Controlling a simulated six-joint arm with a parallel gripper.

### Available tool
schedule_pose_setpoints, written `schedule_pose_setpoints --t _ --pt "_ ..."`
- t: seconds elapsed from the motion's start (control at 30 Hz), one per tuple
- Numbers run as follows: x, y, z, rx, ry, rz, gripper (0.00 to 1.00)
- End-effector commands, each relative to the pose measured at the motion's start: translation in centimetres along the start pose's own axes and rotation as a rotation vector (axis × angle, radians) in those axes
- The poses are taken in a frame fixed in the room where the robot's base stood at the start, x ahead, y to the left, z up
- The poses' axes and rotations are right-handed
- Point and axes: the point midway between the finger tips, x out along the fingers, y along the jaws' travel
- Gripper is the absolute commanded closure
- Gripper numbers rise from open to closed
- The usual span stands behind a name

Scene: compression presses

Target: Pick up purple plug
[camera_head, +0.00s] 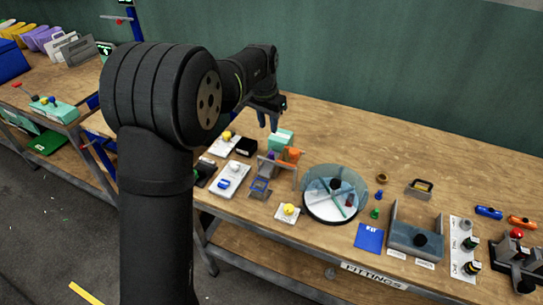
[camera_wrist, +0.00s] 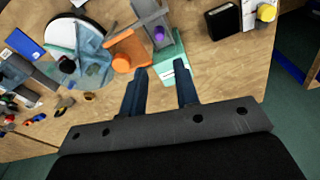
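A small purple plug (camera_wrist: 158,33) shows in the wrist view, set against a grey bracket (camera_wrist: 150,12). It lies beyond my fingertips, near the top of the picture. I cannot tell from this view how it is seated in the bracket. My gripper (camera_wrist: 161,72) is open, its two dark fingers apart with nothing between them. In the head view my gripper (camera_head: 268,122) hangs above the bench, pointing down, behind the bracket area.
A mint box (camera_wrist: 172,58) lies just ahead of my fingertips, beside an orange part (camera_wrist: 124,60). A round glass-covered dial (camera_head: 334,196) stands right of them in the head view. A black block (camera_head: 246,147) sits to the left. The bench behind is mostly clear.

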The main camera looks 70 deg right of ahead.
Motion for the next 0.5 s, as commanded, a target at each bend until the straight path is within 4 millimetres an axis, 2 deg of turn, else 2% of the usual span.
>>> schedule_pose_setpoints --t 0.03,0.2,0.33,0.5 --pt "1.2 0.0 0.0 0.000 -0.002 0.001 0.72" --pt "4.8 0.1 0.0 0.000 -0.002 0.001 0.72" --pt "6.6 0.0 0.0 0.000 0.000 0.001 0.72" --pt "7.5 0.0 0.0 0.000 0.002 0.000 0.72"
